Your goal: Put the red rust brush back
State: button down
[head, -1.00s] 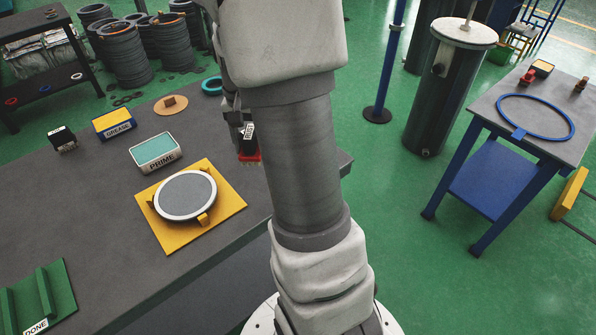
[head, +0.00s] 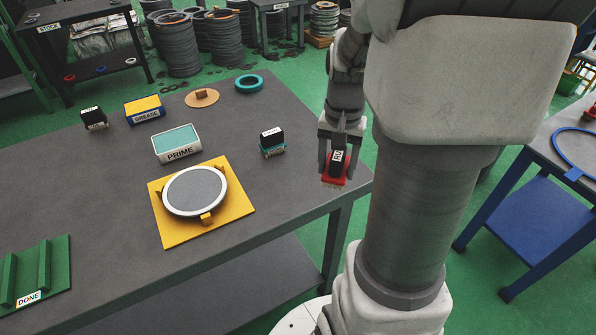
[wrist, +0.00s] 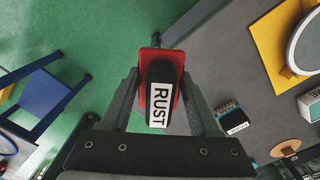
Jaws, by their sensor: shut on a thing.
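The red rust brush (head: 333,181) has a red base and a black handle with a white label. It also shows in the wrist view (wrist: 160,92), where the label reads RUST. My gripper (head: 338,160) is shut on the brush's handle, with one finger on each side. In the head view the brush hangs bristles down in front of the right end of the grey workbench (head: 110,230). In the wrist view it lies across the bench edge and green floor. Its height above the bench is hard to tell.
A teal-based brush (head: 272,143) stands left of my gripper. A yellow plate with a grey-white disc (head: 195,192), PRIME box (head: 177,143), GREASE box (head: 144,109), black-topped block (head: 94,118) and teal ring (head: 249,83) are on the bench. A blue side table (head: 530,205) stands right.

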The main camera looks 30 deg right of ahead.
send_over(297, 185)
notch_tip(297, 185, down, 7)
jog(key=shift+w+r+b, duration=0.1)
jog(key=shift+r+b, duration=0.05)
jog(key=shift+b, duration=0.2)
jog(key=shift+f+b, duration=0.3)
jog(key=shift+f, duration=1.7)
jog(key=shift+f, duration=0.15)
jog(key=shift+c, duration=0.6)
grip_release()
